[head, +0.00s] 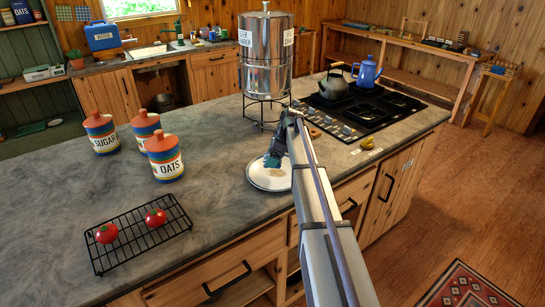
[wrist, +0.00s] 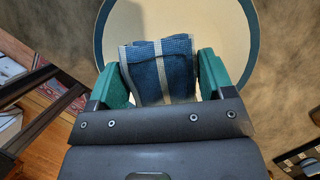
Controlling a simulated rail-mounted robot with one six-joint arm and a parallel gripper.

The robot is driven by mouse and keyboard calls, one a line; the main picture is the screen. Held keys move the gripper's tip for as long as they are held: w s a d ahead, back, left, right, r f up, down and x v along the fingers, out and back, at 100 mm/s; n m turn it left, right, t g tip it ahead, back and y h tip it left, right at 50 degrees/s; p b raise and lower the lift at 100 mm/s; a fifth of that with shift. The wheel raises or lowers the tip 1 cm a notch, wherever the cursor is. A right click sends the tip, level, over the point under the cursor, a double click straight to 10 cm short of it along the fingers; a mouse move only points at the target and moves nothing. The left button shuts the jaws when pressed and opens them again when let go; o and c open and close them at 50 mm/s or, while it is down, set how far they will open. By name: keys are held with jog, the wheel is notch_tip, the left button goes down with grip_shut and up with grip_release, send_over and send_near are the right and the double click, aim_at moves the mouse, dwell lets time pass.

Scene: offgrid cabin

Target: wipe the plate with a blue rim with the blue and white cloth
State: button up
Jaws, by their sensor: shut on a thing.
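The plate with a blue rim (head: 257,179) lies flat on the grey counter, left of my arm. In the wrist view its pale face (wrist: 218,32) and blue rim fill the top middle. My gripper (head: 272,160) is over the plate, its teal fingers pointing down. In the wrist view my gripper (wrist: 160,78) is shut on the blue and white cloth (wrist: 147,72), which hangs folded between the fingers over the plate. I cannot tell whether the cloth touches the plate. My gripper and arm hide part of the plate.
A steel water filter (head: 266,50) on a black stand is behind the plate. A stove (head: 365,112) with a kettle (head: 342,88) and blue pot (head: 367,72) is at right. Canisters (head: 164,158) and a rack (head: 130,240) with tomatoes are at left. Counter between is clear.

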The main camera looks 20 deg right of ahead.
notch_tip(320, 180, up, 3)
jog(key=p, duration=0.3)
jog(key=shift+r, duration=0.1)
dwell(0.3)
